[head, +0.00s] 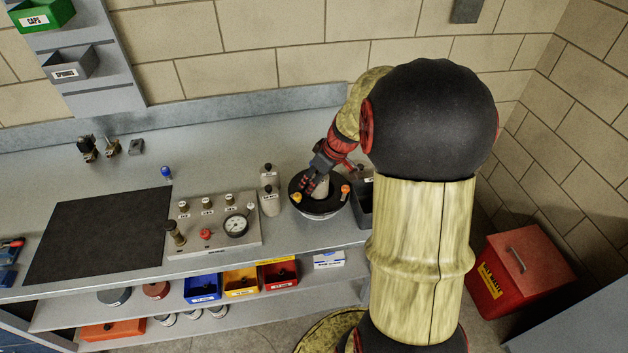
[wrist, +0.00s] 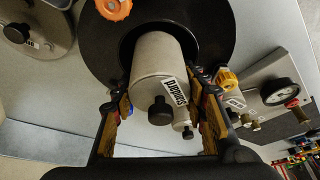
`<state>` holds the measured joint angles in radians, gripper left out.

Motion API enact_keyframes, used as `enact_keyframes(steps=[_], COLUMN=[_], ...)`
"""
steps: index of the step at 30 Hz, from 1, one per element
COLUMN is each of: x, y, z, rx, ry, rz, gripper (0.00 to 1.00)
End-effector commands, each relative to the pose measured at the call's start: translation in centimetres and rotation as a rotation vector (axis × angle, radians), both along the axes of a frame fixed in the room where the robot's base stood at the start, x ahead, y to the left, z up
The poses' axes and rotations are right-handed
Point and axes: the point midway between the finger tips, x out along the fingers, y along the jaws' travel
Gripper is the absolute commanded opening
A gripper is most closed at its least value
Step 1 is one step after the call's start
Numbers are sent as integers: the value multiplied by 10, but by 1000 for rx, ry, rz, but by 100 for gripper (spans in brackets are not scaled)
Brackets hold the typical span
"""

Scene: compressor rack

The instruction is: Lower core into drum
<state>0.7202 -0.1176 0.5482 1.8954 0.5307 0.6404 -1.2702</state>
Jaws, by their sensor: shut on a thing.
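The core is a pale grey cylinder with a black knob and a "Standard" label (wrist: 158,68). In the head view the core (head: 321,186) stands upright at the drum, partly behind my gripper. My gripper (head: 309,184) is shut on it; in the wrist view the fingers (wrist: 160,108) flank its knob end. The drum (wrist: 215,22) is round with a wide black top and a dark central opening; it also shows in the head view (head: 318,214). The core's far end lies within the opening's outline. Its depth there is hidden.
Two small grey canisters (head: 270,201) (head: 268,174) stand left of the drum. A gauge panel (head: 215,240) lies farther left. Orange (head: 346,189) and yellow (head: 296,197) knobs sit on the drum's rim.

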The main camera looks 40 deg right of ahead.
Motion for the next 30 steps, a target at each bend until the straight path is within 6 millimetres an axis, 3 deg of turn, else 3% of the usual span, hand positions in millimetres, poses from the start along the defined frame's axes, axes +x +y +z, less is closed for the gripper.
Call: enact_keyframes(steps=[30], x=[1], y=[0], z=[3], rx=[-2], ry=[-2], rz=[-1], gripper=[7])
